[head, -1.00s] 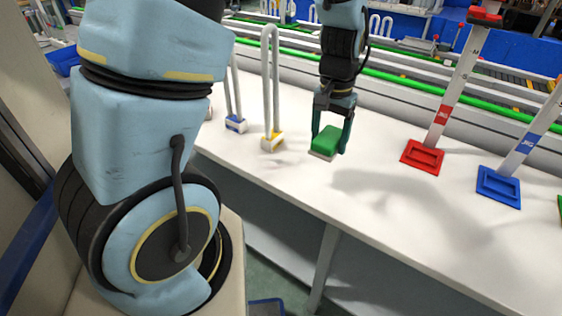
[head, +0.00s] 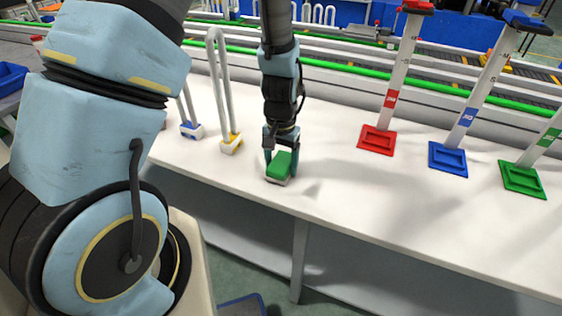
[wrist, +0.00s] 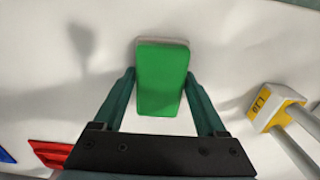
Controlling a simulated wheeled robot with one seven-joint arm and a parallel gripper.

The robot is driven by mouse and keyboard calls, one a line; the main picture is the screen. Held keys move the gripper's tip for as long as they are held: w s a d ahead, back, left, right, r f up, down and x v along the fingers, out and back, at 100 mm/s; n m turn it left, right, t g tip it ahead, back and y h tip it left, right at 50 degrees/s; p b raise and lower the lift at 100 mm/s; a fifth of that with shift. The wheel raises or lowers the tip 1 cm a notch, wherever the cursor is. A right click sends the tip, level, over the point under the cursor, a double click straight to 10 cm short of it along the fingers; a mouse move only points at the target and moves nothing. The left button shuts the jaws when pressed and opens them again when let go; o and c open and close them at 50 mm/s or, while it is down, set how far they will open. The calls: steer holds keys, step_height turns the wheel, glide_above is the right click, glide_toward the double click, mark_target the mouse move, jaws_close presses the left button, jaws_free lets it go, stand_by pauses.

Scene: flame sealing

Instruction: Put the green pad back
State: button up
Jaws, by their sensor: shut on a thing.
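The green pad (head: 279,163) has a green top and a pale underside, and is near the front edge of the white table. My gripper (head: 281,170) points down, shut on the pad from both sides. In the wrist view the green pad (wrist: 162,78) sits between the two fingers of my gripper (wrist: 161,84). I cannot tell whether its underside touches the table. A stand with a green base (head: 523,180) and a green label is at the far right, its top cut off.
A red-based stand (head: 377,140) and a blue-based stand (head: 448,159) are between my gripper and the green one. Looped posts with yellow (head: 231,144) and blue (head: 191,131) feet are to the left. Bare table (head: 410,220) lies in front of the stands. A conveyor runs behind.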

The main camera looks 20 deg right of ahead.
mark_target(281, 162)
steer(key=shift+f, duration=0.1)
steer(key=shift+f, duration=0.15)
steer(key=o, duration=1.4)
step_height(281, 162, up, 13)
steer(key=b, duration=0.2)
steer(key=shift+f, duration=0.2)
steer(key=a+r+n, duration=0.2)
steer(key=a+n, duration=0.1)
steer(key=a, duration=0.9)
steer(key=w+a+r+n+t, duration=0.1)
steer(key=a+n, duration=0.3)
steer(key=a, duration=0.9)
steer(key=shift+w+r+t, duration=0.15)
steer(key=shift+r+t, duration=0.15)
steer(key=shift+r, duration=0.15)
steer(key=shift+a, duration=0.1)
